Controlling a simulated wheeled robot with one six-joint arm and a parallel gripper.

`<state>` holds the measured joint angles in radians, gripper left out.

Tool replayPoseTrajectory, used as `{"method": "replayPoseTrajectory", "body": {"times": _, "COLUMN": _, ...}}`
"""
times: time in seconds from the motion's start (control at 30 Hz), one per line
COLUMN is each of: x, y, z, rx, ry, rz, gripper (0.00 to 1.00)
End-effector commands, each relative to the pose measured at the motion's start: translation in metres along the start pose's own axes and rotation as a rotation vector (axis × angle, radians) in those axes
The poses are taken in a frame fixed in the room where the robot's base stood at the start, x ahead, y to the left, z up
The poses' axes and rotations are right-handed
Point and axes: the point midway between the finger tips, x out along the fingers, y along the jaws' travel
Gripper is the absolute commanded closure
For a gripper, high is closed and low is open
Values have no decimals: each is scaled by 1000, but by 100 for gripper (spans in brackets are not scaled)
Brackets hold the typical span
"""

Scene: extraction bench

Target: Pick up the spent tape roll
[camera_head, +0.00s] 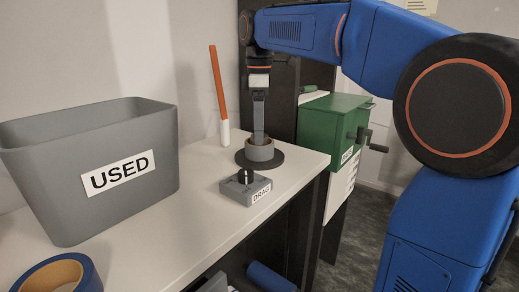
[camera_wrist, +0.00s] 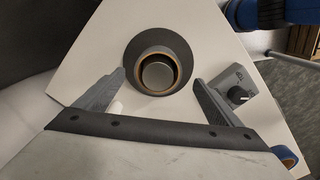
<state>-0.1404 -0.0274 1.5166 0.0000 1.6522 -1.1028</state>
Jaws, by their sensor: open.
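The spent tape roll looks to be the small grey ring with a thin tan core (camera_head: 259,154), seated on a dark round base (camera_head: 242,162) near the table's far right corner. In the wrist view the roll (camera_wrist: 139,79) surrounds a grey hub (camera_wrist: 158,74). My gripper (camera_head: 259,138) points down from above at the roll. In the wrist view my gripper (camera_wrist: 159,76) is open, with one fingertip on each side of the roll and visible gaps between. I cannot tell how far down the fingers reach.
A grey bin marked USED (camera_head: 70,185) stands on the left. A grey DRAG knob box (camera_head: 246,187) sits just in front of the base. An orange and white stick (camera_head: 218,95) stands behind. A green cranked box (camera_head: 330,125) is right. A blue tape roll (camera_head: 90,278) lies front left.

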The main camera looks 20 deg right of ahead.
Motion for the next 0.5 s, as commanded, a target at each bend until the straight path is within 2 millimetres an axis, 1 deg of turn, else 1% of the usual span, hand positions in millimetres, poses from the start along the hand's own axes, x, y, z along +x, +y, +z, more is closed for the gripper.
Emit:
{"method": "replayPoseTrajectory", "body": {"times": 0.17, "x": 15, "y": 2, "z": 0, "rx": 0, "ry": -1, "rz": -1, "gripper": 12}}
{"method": "replayPoseTrajectory", "body": {"times": 0.3, "x": 34, "y": 4, "z": -1, "rx": 0, "ry": -1, "rz": -2, "gripper": 12}}
{"method": "replayPoseTrajectory", "body": {"times": 0.4, "x": 45, "y": 4, "z": -1, "rx": 0, "ry": 0, "rz": -1, "gripper": 12}}
{"method": "replayPoseTrajectory", "body": {"times": 0.5, "x": 52, "y": 4, "z": -1, "rx": 0, "ry": -1, "rz": -1, "gripper": 12}}
